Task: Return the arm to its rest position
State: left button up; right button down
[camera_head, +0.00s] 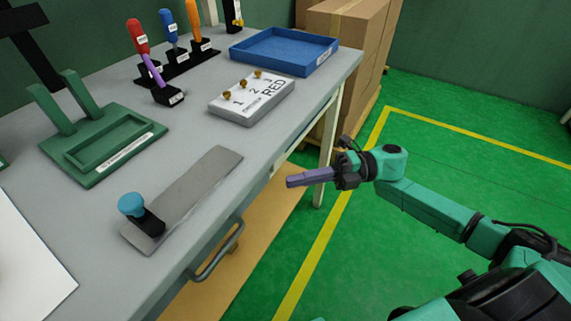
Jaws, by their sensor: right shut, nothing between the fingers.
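My right arm (428,204) is green with black joints and reaches in from the lower right. My right gripper (300,181) is shut and empty, its purple-grey fingers together and pointing left. It hangs over the floor, just off the front edge of the grey workbench (215,142), and touches nothing that I can see. My left gripper is not in view.
On the bench are a grey plate (195,190) with a blue-capped knob (131,204), a green fixture (105,143), a white block labelled RED (250,103), a blue tray (283,50) and coloured-handled tools (170,28). Cardboard boxes (350,45) stand behind. Green floor (480,180) lies open rightward.

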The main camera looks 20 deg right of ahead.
jog(key=w+d+f+m+t+h+p, duration=0.75)
jog(key=w+d+m+t, duration=0.25)
jog(key=m+t, duration=0.3)
jog(key=s+d+f+m+g+h+p, duration=0.1)
jog(key=s+d+f+m+h+p, duration=0.15)
jog(key=f+m, duration=0.35)
jog(key=s+d+f+m+g+h+p, duration=0.1)
jog(key=d+f+m+h, duration=0.3)
jog(key=f, duration=0.3)
jog(key=s+f+m+g+h+p, duration=0.3)
jog(key=s+f+m+g, duration=0.15)
jog(key=s+f, duration=0.75)
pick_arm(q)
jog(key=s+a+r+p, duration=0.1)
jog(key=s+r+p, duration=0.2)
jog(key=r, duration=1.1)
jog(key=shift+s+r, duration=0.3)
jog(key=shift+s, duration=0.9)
pick_arm(e)
jog(key=s+a+f+m+g, duration=0.2)
jog(key=s+a+f+g, duration=0.1)
jog(key=s, duration=0.8)
jog(key=s+a+f+m+g+h, duration=0.1)
jog(key=s+a+f+m+g, duration=0.2)
jog(key=s, duration=0.9)
jog(key=shift+a+f+g, duration=0.2)
jog(key=shift+f+g, duration=0.35)
jog(key=shift+f, duration=0.15)
